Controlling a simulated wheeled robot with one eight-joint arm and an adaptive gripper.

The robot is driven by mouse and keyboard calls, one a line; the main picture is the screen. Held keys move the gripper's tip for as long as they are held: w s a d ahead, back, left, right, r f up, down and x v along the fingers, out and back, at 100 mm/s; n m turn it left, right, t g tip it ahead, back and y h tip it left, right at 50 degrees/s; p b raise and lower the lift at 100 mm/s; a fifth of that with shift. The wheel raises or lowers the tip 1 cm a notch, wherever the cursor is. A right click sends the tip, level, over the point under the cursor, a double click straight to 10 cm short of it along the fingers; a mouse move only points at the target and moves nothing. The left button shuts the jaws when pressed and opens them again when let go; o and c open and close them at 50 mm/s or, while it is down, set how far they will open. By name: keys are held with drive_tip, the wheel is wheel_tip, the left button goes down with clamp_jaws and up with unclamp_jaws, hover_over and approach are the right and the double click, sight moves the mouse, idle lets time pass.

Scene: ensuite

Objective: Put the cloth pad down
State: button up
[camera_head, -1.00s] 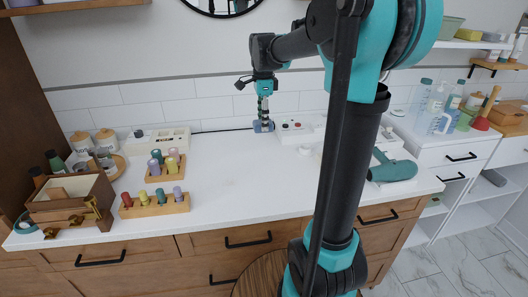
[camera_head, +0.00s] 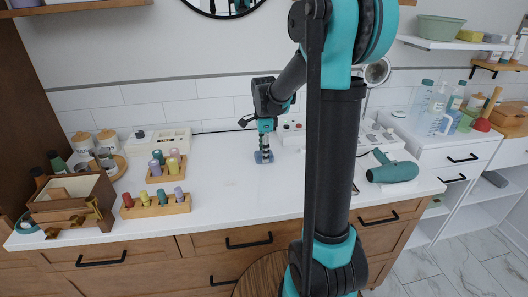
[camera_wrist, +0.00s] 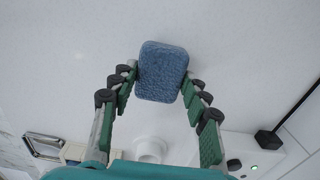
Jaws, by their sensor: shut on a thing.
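The cloth pad (camera_wrist: 161,72) is a blue, textured, rounded rectangle between the fingertips in the wrist view. My gripper (camera_wrist: 160,80) is shut on it, with a green-padded finger on each side. In the head view the pad (camera_head: 263,157) is at the lower end of my gripper (camera_head: 264,147), over the white counter (camera_head: 225,190). The pad is at or just above the counter surface; I cannot tell whether it touches.
Wooden holders with colored pegs (camera_head: 157,203) stand to the left on the counter. A wooden box (camera_head: 72,203) is at the far left. A teal hair dryer (camera_head: 392,172) lies to the right. A white panel with knobs (camera_head: 292,132) is behind my gripper. The counter's middle is clear.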

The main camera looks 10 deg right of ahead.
drive_tip(key=o, duration=1.2)
drive_tip(key=shift+f, duration=0.1)
wheel_tip(320, 180, up, 12)
drive_tip(key=shift+r, duration=0.15)
